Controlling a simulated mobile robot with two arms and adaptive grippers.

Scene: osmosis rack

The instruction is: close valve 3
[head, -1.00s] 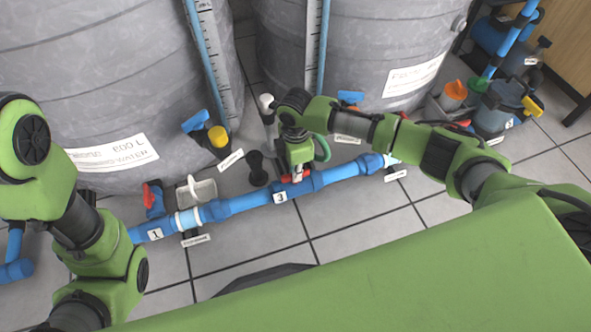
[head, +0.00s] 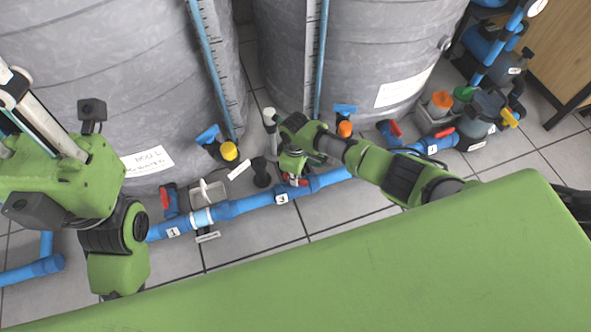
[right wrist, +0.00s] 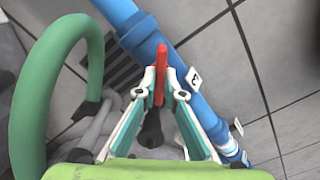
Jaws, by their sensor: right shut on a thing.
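Valve 3 has a red lever handle (right wrist: 160,72) on the blue pipe, beside the label marked 3 (head: 281,198). In the right wrist view the handle stands between the fingertips of my right gripper (right wrist: 159,90), which is shut on it. In the head view my right gripper (head: 292,168) reaches down over the valve and hides most of it; a little red handle (head: 296,181) shows below. My left gripper (head: 36,108) is raised at the far left, away from the valve, with its fingers partly cut off by the frame edge.
Valve 1's red handle (head: 165,198) is left along the pipe (head: 235,207). Yellow (head: 229,151) and orange (head: 345,129) capped fittings stand near the large grey tanks (head: 100,70). More valves and bottles are at right. The tiled floor in front is partly clear.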

